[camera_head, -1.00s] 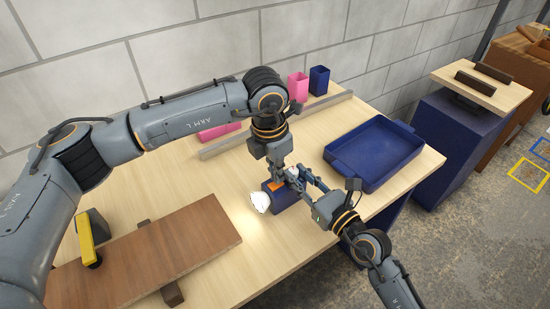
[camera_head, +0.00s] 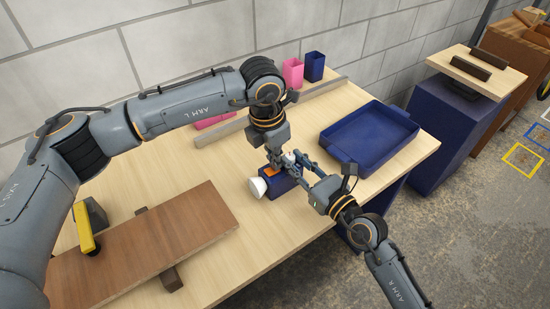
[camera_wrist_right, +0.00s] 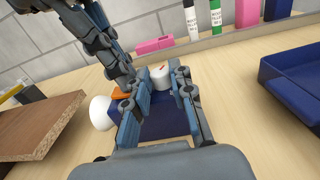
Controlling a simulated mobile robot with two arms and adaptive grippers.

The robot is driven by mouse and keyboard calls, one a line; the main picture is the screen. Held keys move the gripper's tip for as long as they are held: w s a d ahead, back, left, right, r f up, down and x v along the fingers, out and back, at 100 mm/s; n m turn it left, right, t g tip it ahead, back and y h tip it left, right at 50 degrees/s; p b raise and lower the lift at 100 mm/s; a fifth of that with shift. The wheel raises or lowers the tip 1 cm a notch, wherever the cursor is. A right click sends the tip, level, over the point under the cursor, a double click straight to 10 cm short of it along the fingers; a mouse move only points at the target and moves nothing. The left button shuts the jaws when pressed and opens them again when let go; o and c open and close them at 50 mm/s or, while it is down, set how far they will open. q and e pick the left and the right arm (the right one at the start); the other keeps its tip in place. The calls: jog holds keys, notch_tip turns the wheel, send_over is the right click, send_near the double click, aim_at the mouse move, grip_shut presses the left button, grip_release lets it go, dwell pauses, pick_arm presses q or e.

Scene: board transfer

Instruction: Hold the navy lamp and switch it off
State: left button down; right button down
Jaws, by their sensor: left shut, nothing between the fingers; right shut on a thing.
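The navy lamp (camera_head: 280,189) lies on the table, with its white head (camera_head: 257,187) toward the left and unlit. The lamp also shows in the right wrist view (camera_wrist_right: 155,128), with an orange switch (camera_wrist_right: 121,91) on top. My right gripper (camera_head: 296,165) is shut on the lamp. In the wrist view its fingers (camera_wrist_right: 165,92) stand either side of a white cylinder with a red mark (camera_wrist_right: 160,76); the exact contact is partly hidden. My left gripper (camera_head: 273,163) is shut and empty, its fingertips pointing down just above or at the switch; I cannot tell whether they touch.
A navy tray (camera_head: 333,147) stands right of the lamp. A brown board (camera_head: 150,245) lies at the left, near a yellow-and-dark object (camera_head: 84,230). A metal rail (camera_head: 215,134), a pink cup (camera_head: 292,73) and a navy cup (camera_head: 314,67) are at the back. Front tabletop is clear.

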aim_at(268, 172)
pick_arm(q)
jog(key=shift+s+a+f, duration=0.5)
jog(key=shift+s+a, duration=0.2)
jog(key=shift+a, duration=0.1)
notch_tip(268, 172, up, 15)
jog(key=shift+s+a, duration=0.35)
jog(key=shift+a, duration=0.1)
jog(key=shift+f, duration=0.1)
jog(key=shift+w+d, duration=0.35)
jog(key=shift+d, duration=0.1)
jog(key=f, duration=0.4)
jog(key=d+f, duration=0.1)
jog(key=f, duration=0.4)
jog(key=w+f, duration=0.1)
jog(key=f, duration=0.3)
jog(key=shift+d+f, duration=0.15)
jog(key=shift+f, duration=0.15)
